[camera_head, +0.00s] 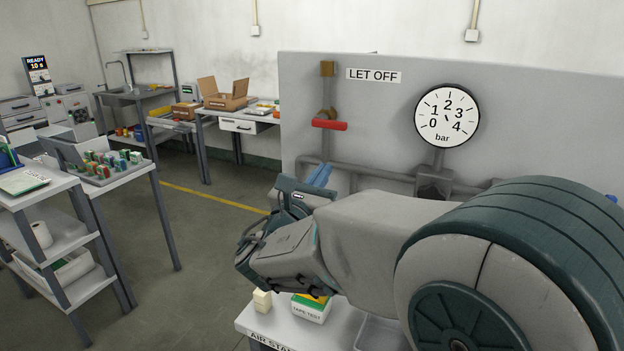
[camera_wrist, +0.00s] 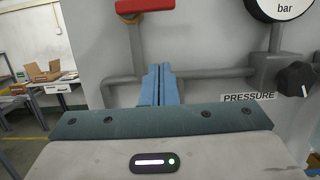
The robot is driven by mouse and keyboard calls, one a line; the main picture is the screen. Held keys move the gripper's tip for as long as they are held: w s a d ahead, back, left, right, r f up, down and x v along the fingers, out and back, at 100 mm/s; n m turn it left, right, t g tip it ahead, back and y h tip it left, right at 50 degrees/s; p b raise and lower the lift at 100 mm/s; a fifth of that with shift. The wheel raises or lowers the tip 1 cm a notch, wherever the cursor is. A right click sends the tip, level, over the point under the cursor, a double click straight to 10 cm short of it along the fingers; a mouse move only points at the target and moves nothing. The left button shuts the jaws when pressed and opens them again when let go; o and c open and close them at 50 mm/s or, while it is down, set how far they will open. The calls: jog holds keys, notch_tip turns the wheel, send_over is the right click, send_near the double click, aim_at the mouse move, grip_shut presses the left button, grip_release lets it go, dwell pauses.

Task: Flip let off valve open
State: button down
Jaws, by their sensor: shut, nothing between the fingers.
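The let off valve has a red lever handle (camera_head: 330,125) lying horizontal across a vertical pipe, below the LET OFF label (camera_head: 373,75) on a grey board. The brass-coloured valve body is partly hidden behind the handle. In the wrist view the red handle (camera_wrist: 145,6) shows at the top edge, cut off by the frame. My gripper (camera_head: 322,170) is below the handle and apart from it. Its blue fingers point up and are closed together with nothing between them, as the wrist view also shows (camera_wrist: 158,72).
A pressure gauge (camera_head: 447,116) hangs to the right of the valve. Grey pipes (camera_head: 375,170) run across the board. A black knob (camera_wrist: 294,79) stands right of a PRESSURE label (camera_wrist: 248,97). A tape test box (camera_head: 311,309) sits on the bench below my arm.

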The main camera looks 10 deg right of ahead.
aim_at(331, 122)
jog(key=w+d+r+p, duration=0.2)
jog(key=w+r, duration=0.1)
jog(key=r, duration=0.2)
jog(key=shift+w+d, duration=0.2)
jog(key=shift+a+r+p, duration=0.1)
jog(key=shift+p, duration=0.3)
